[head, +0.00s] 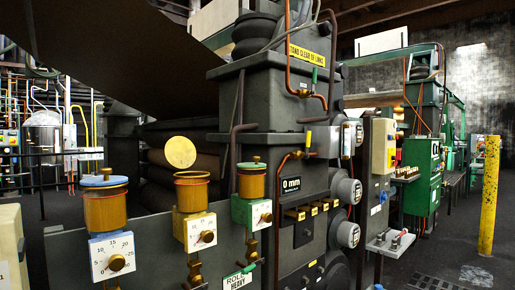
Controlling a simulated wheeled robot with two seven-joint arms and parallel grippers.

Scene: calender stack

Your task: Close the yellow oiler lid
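The yellow oiler (191,195) stands in the middle of a row of three oilers on the front of the machine. It has an amber cup with a yellow rim and a white and yellow dial box below. Its round yellow lid (180,152) is open and stands upright above the back of the cup, its flat face toward me. Neither of my grippers shows in the head view.
The blue-lidded oiler (106,205) is at the left and the green-lidded oiler (251,182) at the right, both with lids shut. The dark machine housing (275,110) rises behind. A yellow post (489,195) stands far right, beside open floor.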

